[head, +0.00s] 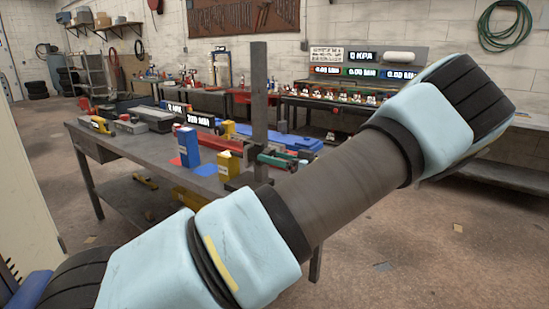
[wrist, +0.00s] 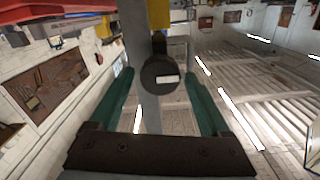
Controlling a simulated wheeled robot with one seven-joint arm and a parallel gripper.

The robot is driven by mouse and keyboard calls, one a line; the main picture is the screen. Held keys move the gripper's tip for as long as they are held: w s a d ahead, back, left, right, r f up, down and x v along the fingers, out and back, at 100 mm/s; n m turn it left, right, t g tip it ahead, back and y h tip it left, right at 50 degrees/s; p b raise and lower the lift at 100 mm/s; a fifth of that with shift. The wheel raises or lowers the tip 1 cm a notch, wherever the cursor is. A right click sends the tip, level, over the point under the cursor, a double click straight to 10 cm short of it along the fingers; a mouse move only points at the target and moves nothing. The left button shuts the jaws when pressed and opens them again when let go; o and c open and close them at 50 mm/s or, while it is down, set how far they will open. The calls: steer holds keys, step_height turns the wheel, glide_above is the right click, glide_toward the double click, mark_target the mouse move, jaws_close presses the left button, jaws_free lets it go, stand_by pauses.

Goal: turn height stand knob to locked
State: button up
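The height stand is a tall dark grey post (head: 259,100) rising at the near right part of the bench in the head view. In the wrist view the grey post (wrist: 135,30) runs up and down the picture behind a round dark knob (wrist: 152,70). The knob has a short white mark that lies nearly level in the picture. My gripper (wrist: 157,73) is open, with one green finger on each side of the knob and a gap visible on both sides.
The grey bench (head: 130,150) holds a blue box (head: 187,148), a yellow box (head: 228,165), a blue tray (head: 285,140) and several tools. A back bench carries display panels (head: 365,57). A yellow block (wrist: 158,14) shows by the post. Floor at the right is mostly clear.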

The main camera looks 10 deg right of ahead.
steer(key=c, duration=1.2)
steer(key=shift+m, duration=0.3)
steer(key=m+b, duration=0.1)
steer(key=m, duration=0.7)
steer(key=shift+d, duration=0.1)
steer(key=m, duration=0.4)
steer(key=shift+m+p, duration=0.3)
steer(key=shift+f+m+p, duration=0.1)
steer(key=shift+m+p, duration=0.7)
steer(key=shift+m, duration=1.5)
